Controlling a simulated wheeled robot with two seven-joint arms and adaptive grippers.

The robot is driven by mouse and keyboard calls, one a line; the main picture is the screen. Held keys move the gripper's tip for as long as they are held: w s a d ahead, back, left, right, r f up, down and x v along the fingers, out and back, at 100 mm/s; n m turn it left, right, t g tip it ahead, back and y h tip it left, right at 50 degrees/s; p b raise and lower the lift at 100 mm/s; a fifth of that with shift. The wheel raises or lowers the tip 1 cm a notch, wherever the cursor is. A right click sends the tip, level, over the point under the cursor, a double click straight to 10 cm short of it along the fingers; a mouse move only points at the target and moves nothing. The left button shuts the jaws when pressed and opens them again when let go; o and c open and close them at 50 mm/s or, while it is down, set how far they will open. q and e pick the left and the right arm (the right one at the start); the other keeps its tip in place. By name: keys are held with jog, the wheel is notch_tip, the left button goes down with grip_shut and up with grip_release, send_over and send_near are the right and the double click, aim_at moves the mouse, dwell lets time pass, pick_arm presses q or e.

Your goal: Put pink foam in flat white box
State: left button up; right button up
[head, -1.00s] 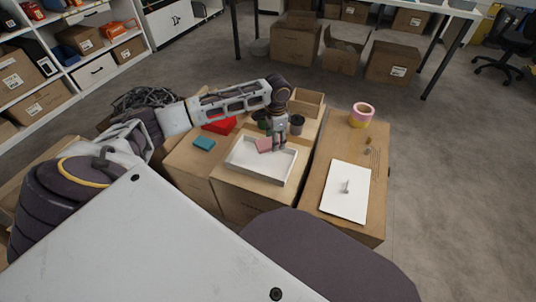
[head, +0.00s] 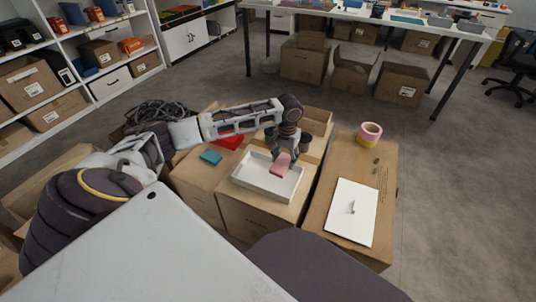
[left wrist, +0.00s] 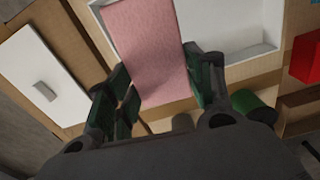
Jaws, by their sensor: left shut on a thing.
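The pink foam (head: 281,164) is a flat pink block. My left gripper (head: 284,152) is shut on it and holds it over the right part of the flat white box (head: 258,176). In the left wrist view the foam (left wrist: 147,45) stands out between the green-padded fingers of the gripper (left wrist: 158,80). The white box (left wrist: 222,22) shows behind and to the right of the foam there, partly hidden by it. I cannot tell whether the foam touches the box. My right gripper is not in view.
The white box stands on a carton (head: 245,214). A teal block (head: 211,158) and a red object (head: 229,142) lie left of it. On the right carton are a white sheet (head: 346,222) with a small grey object and a pink-yellow roll (head: 370,134). Dark cups stand behind the gripper.

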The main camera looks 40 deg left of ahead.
aim_at(284, 168)
pick_arm(q)
jog(key=shift+n, duration=0.4)
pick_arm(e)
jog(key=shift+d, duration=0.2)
pick_arm(q)
jog(key=shift+f, duration=0.1)
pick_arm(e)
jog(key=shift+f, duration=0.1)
pick_arm(q)
jog(key=shift+f+b, duration=0.35)
jog(key=shift+f, duration=0.15)
notch_tip(284, 168, down, 4)
jog(key=shift+b, duration=0.9)
jog(key=shift+f, duration=0.5)
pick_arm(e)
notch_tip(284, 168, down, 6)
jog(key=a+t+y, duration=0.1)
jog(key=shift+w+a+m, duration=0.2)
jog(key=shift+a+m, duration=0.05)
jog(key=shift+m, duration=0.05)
